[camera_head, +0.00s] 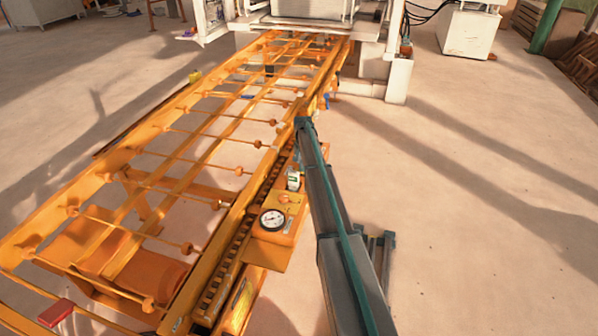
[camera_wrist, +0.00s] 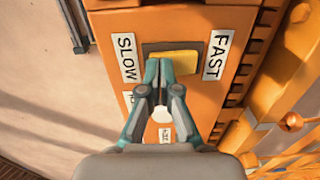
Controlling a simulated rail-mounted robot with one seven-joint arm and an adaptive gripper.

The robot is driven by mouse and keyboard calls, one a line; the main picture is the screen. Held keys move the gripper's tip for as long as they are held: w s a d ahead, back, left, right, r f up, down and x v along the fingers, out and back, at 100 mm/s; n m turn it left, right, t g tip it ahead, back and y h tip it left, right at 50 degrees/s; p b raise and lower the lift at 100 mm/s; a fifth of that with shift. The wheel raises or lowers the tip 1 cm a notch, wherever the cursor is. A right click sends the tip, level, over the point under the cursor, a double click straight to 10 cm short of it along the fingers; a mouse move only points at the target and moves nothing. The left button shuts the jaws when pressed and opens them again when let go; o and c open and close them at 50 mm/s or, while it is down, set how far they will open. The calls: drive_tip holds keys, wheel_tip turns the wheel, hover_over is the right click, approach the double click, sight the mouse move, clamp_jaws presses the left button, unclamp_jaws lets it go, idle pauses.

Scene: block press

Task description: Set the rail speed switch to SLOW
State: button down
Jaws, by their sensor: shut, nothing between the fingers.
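In the wrist view the yellow rail speed switch (camera_wrist: 182,62) sits in a dark recess on an orange panel (camera_wrist: 195,104). The white SLOW label (camera_wrist: 127,57) is on its left and the white FAST label (camera_wrist: 218,55) on its right. The yellow part lies toward the FAST side, with dark recess showing on the SLOW side. My gripper (camera_wrist: 158,68) is shut and empty, its fingertips in front of the yellow part's left end. I cannot tell whether they touch it. In the head view my arm hides the switch, and the fingers cannot be made out.
In the head view a long orange rail frame (camera_head: 222,183) runs toward a white machine at the back. A round gauge (camera_head: 272,219) sits on its near right side. Orange rail parts (camera_wrist: 265,122) stand right of the panel in the wrist view.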

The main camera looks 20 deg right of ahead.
drive_tip(key=shift+f, duration=0.15)
drive_tip(key=shift+r+p, duration=1.2)
drive_tip(key=shift+r, duration=2.3)
drive_tip(key=shift+r, duration=0.1)
